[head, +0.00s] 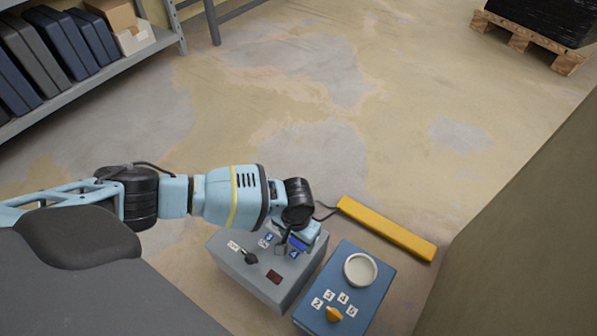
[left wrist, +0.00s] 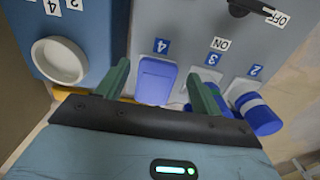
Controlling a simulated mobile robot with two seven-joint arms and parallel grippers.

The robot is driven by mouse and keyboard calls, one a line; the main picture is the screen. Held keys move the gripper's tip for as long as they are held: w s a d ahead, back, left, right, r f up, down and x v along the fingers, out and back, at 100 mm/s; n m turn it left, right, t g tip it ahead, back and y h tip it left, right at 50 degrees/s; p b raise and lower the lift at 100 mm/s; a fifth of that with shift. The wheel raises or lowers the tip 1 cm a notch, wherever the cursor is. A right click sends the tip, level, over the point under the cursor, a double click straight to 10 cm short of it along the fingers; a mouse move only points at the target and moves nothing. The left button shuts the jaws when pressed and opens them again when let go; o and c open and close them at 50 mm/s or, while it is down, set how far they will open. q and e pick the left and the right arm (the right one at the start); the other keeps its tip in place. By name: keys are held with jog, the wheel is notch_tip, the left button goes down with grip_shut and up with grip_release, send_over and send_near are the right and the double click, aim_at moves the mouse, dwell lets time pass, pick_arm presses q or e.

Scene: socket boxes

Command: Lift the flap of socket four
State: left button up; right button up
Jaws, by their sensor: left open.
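The grey socket box (head: 240,270) stands on the floor at the bottom middle of the head view. Its socket four has a blue flap (left wrist: 155,82), which shows beside the label 4 (left wrist: 162,46) in the left wrist view and looks closed. My left gripper (left wrist: 157,72) is open, with one green finger on each side of the flap; I cannot tell whether they touch it. In the head view the left gripper (head: 298,240) is over the far right corner of the box. Socket three is partly hidden by a finger. My right gripper is out of view.
A blue plug-like cylinder (left wrist: 258,115) is near the label 2. A yellow bar (head: 385,228) lies behind. A wall is at right.

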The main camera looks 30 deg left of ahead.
pick_arm(q)
jog(key=shift+f+b, duration=0.4)
jog(key=shift+f, duration=0.6)
jog(key=c, duration=1.4)
